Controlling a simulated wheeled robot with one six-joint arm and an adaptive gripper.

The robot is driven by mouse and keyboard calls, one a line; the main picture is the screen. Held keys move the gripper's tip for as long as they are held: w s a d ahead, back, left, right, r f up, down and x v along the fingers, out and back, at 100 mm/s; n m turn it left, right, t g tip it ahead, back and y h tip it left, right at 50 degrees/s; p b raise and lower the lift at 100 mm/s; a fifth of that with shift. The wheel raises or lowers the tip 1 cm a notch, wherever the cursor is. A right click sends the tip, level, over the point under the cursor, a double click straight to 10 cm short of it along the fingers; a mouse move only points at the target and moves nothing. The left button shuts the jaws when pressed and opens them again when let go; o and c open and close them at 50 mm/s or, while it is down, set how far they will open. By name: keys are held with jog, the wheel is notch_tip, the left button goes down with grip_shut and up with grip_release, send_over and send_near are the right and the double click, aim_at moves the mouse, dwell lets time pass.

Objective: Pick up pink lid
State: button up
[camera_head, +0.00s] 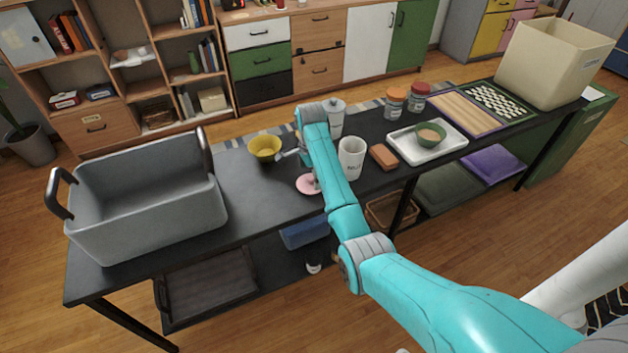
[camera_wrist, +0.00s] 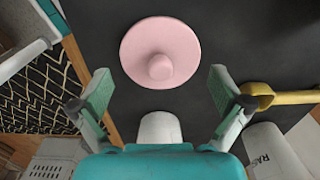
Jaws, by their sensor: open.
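The pink lid (camera_head: 306,186) lies on the dark table top, partly covered by my arm in the head view. In the wrist view the round pink lid (camera_wrist: 137,48) is at the upper middle, its knob facing the camera. My gripper (camera_wrist: 161,88) is open and empty. Its two fingers are spread to either side of the knob's line, with the lid beyond the fingertips in the picture. No contact with the lid shows. In the head view my gripper is mostly hidden by my arm.
A yellow bowl (camera_head: 264,148) and a white labelled canister (camera_head: 351,158) stand close to the lid. A brown block (camera_head: 384,157) and a white tray (camera_head: 404,147) with a green bowl are farther right. A big grey bin (camera_head: 150,224) fills the table's left end.

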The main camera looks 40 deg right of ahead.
jog(key=shift+a+f, duration=0.1)
jog(key=shift+f, duration=0.75)
jog(key=c, duration=1.5)
jog(key=shift+c, duration=0.9)
jog(key=shift+s+f, duration=0.1)
jog(key=shift+c, duration=0.3)
